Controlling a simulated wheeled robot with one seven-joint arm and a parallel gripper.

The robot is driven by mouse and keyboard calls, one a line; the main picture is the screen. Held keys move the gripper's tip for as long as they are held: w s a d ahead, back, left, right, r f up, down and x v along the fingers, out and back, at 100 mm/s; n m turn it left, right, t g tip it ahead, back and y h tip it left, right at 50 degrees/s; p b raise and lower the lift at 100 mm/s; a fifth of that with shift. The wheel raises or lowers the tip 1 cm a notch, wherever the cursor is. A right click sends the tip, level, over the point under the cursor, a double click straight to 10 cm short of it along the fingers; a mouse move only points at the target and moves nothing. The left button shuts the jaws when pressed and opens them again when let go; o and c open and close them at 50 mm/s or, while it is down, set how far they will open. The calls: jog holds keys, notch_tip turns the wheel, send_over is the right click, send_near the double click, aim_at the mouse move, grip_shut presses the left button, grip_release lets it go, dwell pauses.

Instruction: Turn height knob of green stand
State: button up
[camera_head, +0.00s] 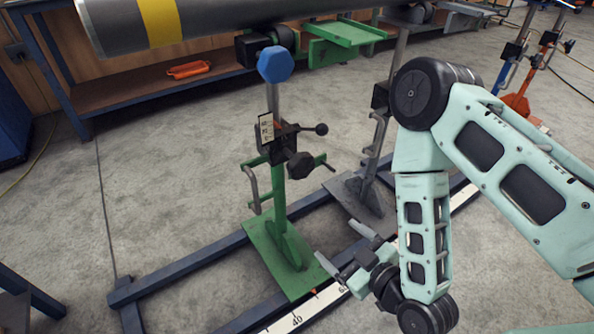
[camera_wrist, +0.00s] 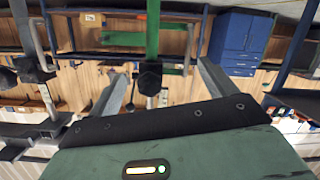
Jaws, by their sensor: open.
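The green stand (camera_head: 279,190) stands upright on its green base plate (camera_head: 262,248). Its black lobed knob (camera_head: 300,165) sits on the right side of the clamp block, below a ball-ended lever (camera_head: 321,129). A blue hexagonal piece (camera_head: 275,64) is at the top. My gripper (camera_head: 342,248) is open and empty, low and to the right of the stand, apart from the knob. In the wrist view, the green post (camera_wrist: 152,38) and a black knob (camera_wrist: 150,76) show between the spread fingers (camera_wrist: 163,70). Which knob sets the height is not marked.
A large grey pipe (camera_head: 220,18) with a yellow band lies above the stand. A grey stand (camera_head: 372,165) is close behind on the right, an orange one (camera_head: 520,95) farther off. Dark blue floor rails (camera_head: 190,270) run around the base.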

aim_at(297, 163)
jog(key=w+r+m+t+y+b, duration=0.1)
jog(key=w+r+m+t, duration=0.3)
jog(key=r, duration=0.3)
jog(key=shift+m+g, duration=0.3)
jog(key=shift+g, duration=0.4)
jog(key=x, duration=1.7)
jog(key=shift+s+a, duration=0.15)
jog(key=shift+a, duration=0.15)
jog(key=shift+r, duration=0.1)
jog(key=c, duration=1)
